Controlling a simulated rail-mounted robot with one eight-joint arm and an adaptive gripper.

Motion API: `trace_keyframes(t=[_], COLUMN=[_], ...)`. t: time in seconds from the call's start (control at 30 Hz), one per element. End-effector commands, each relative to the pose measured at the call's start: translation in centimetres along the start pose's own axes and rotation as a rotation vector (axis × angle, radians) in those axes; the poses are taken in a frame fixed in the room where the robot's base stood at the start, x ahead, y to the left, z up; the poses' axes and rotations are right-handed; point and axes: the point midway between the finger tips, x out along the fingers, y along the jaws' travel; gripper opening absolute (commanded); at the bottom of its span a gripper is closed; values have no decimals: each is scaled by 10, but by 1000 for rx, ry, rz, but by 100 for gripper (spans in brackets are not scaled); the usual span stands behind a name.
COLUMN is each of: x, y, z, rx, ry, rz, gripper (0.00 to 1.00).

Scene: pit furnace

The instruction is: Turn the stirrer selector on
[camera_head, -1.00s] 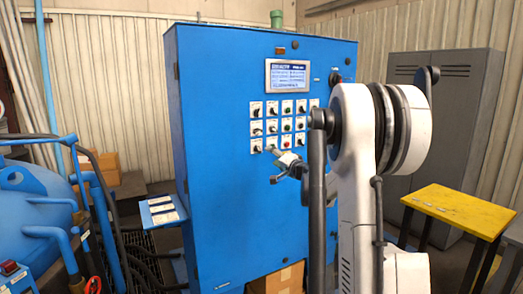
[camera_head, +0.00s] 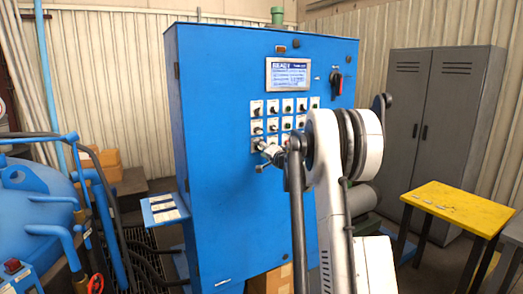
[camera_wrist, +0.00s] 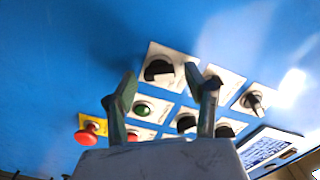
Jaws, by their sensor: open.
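The blue control cabinet (camera_head: 235,200) carries a panel of selectors and buttons on white plates below a screen (camera_head: 289,74). I cannot read the labels, so I cannot tell which one is the stirrer selector. My gripper (camera_head: 262,158) is at the lower left of the panel, close to the bottom row, and hides part of it. In the wrist view my gripper (camera_wrist: 166,88) is open and empty, its two fingers spread. A black selector (camera_wrist: 158,69) on a white plate shows just beyond and between the fingertips. Whether the fingers touch the panel I cannot tell.
In the wrist view a red mushroom button (camera_wrist: 87,134), a green button (camera_wrist: 143,109) and another black selector (camera_wrist: 254,101) are nearby. A rotary switch (camera_head: 336,80) is at the cabinet's upper right. A yellow table (camera_head: 450,208) and grey lockers (camera_head: 440,110) stand right; blue equipment (camera_head: 35,200) stands left.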

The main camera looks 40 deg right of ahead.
Motion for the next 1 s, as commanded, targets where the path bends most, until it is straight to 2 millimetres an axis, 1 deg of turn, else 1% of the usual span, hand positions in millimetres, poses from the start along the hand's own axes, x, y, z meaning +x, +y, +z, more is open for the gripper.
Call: trace_keyframes(t=[0.03,0.07,0.37,0.67,0.87,1.0], x=[0,0,0,0,0,0], y=[0,0,0,1,3,4], z=[0,0,0,0,1,2], rx=[0,0,0,35,139,252], ry=[0,0,0,0,0,0], rz=[0,0,0,0,0,0], gripper=[49,45,5,4,4,4])
